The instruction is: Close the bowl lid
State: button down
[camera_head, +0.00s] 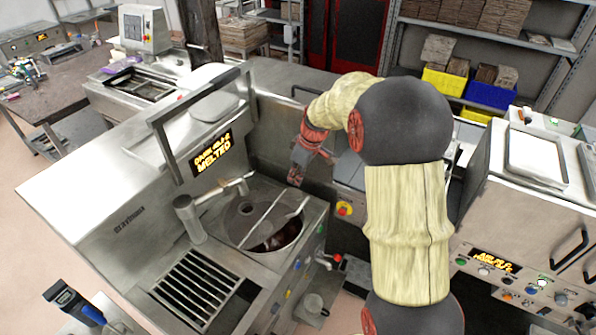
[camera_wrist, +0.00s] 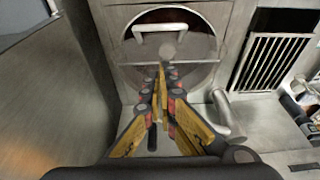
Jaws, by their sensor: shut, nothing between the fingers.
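The round steel bowl (camera_head: 318,218) is set into the top of the melting machine, with dark brown contents showing at its near right side in the head view. A flat grey lid (camera_head: 246,212) covers part of it and leaves that side open. A pale bar handle (camera_head: 285,217) stands by the lid's edge. The wrist view shows the lid (camera_wrist: 190,48) and handle (camera_wrist: 160,28) beyond my fingers. My gripper (camera_head: 295,180) is shut and empty, above the far side of the bowl. In the wrist view, my fingertips (camera_wrist: 162,70) overlap the lid; contact cannot be told.
A spout pipe (camera_head: 188,217) and a slotted grate (camera_head: 195,290) are beside the bowl. The machine's upright wall (camera_wrist: 38,95) is close on the left in the wrist view. Another machine (camera_head: 530,215) stands at right.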

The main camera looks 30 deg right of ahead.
send_over(304, 204)
jog(key=w+a, duration=0.1)
jog(key=w, duration=0.1)
jog(key=x, duration=0.3)
jog(key=s+x, duration=0.1)
jog(key=x, duration=0.2)
jog(key=shift+s+d+f+p, duration=0.15)
jog(key=shift+d+f+p, duration=0.1)
jog(key=shift+p, duration=0.1)
jog(key=shift+s+d+f, duration=0.1)
jog(key=shift+s+f, duration=0.1)
jog(key=shift+f, duration=0.3)
jog(key=b, duration=0.2)
jog(key=s+f+b, duration=0.1)
jog(key=b, duration=0.1)
jog(key=shift+d+f+t, duration=0.15)
jog(key=shift+d+t, duration=0.15)
jog(key=shift+t, duration=0.1)
jog(key=shift+s+d+y+b, duration=0.1)
jog(key=shift+y+b, duration=0.2)
jog(key=shift+s+d+f+b, duration=0.1)
jog(key=shift+s+f+b, duration=0.1)
jog(key=shift+b, duration=0.7)
jog(key=shift+f+b, duration=0.1)
jog(key=shift+b, duration=0.2)
